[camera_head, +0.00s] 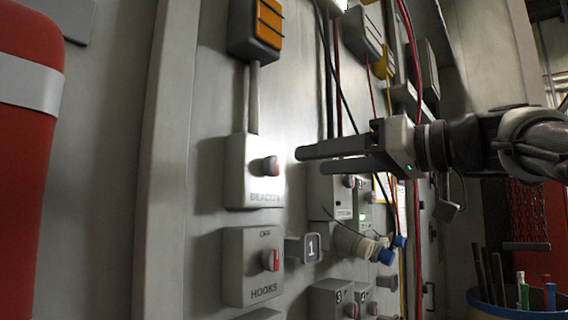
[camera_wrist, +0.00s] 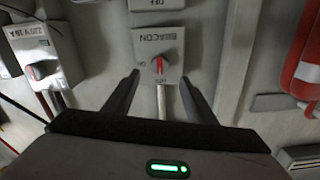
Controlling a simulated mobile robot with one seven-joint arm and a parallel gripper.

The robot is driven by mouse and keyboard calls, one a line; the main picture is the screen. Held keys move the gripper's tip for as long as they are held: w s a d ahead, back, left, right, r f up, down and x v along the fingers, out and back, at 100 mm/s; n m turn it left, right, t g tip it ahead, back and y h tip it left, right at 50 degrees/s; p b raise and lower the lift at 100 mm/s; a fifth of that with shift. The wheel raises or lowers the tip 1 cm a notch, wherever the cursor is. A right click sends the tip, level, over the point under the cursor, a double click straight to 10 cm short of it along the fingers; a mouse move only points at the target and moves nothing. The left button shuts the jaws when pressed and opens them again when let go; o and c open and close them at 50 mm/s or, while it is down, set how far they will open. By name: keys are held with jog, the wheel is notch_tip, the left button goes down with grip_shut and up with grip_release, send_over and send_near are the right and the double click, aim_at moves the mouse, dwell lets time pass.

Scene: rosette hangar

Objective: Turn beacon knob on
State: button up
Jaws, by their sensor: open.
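The beacon knob (camera_head: 271,166) is a small grey knob with a red mark. It sits on a grey wall box labelled BEACON (camera_head: 240,185). In the wrist view the knob (camera_wrist: 159,66) lies ahead, between my two fingers, with its red mark pointing along the printed marks' middle. My gripper (camera_head: 308,160) is open and empty, to the right of the box in the head view. A gap shows between the fingertips and the knob. My gripper also shows in the wrist view (camera_wrist: 160,78), with both fingers spread apart.
Below is a HOOKS box (camera_head: 250,265) with a similar knob. A small "1" tag (camera_head: 309,248) juts out beside it. An orange-fronted unit (camera_head: 262,25) is above. Cables hang behind my gripper. A red cylinder (camera_head: 25,180) stands left.

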aim_at(276, 166)
jog(key=p+x, duration=0.1)
jog(key=x, duration=0.7)
jog(key=shift+c, duration=0.4)
jog(key=c, duration=1)
jog(key=shift+o, duration=0.2)
